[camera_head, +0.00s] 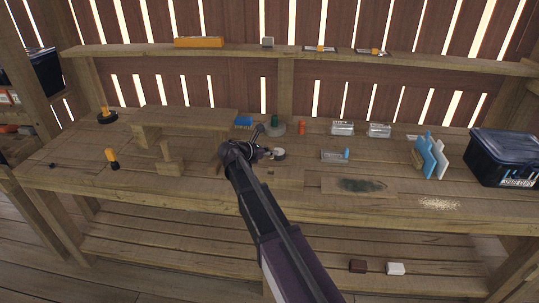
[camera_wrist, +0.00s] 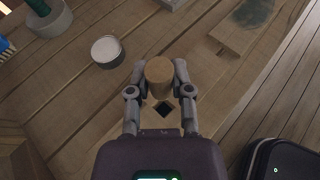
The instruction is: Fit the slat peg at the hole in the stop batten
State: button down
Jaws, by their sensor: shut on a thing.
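My gripper (camera_wrist: 160,80) is shut on a round wooden peg (camera_wrist: 159,66), held between its two fingertips in the wrist view. A dark square hole (camera_wrist: 163,109) shows in pale wood between the fingers, just below the peg in the picture. The peg appears apart from the hole; its lower end is hidden, so I cannot tell its height above the wood. In the head view my gripper (camera_head: 262,151) is over the middle of the bench, and the peg is not clear there. A low wooden batten (camera_head: 285,179) with a small dark spot lies in front of it.
A round tin (camera_wrist: 106,51) stands left of the peg, on the bench (camera_head: 80,172). A board with a dark stain (camera_head: 358,185) lies to the right. Wooden blocks (camera_head: 170,160) stand at left. Clear boxes (camera_head: 342,129) and a dark lidded bin (camera_head: 503,160) are farther right.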

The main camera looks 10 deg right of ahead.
aim_at(277, 169)
jog(key=shift+f, duration=0.1)
dwell(0.3)
jog(key=shift+f+b, duration=2.75)
jog(key=shift+b, duration=0.15)
jog(key=shift+f+b, duration=1.55)
jog(key=shift+r+p, duration=0.25)
jog(key=shift+p, duration=0.05)
jog(key=shift+r+p, duration=0.7)
jog(key=shift+r, duration=0.05)
jog(key=shift+r, duration=0.2)
dwell(1.9)
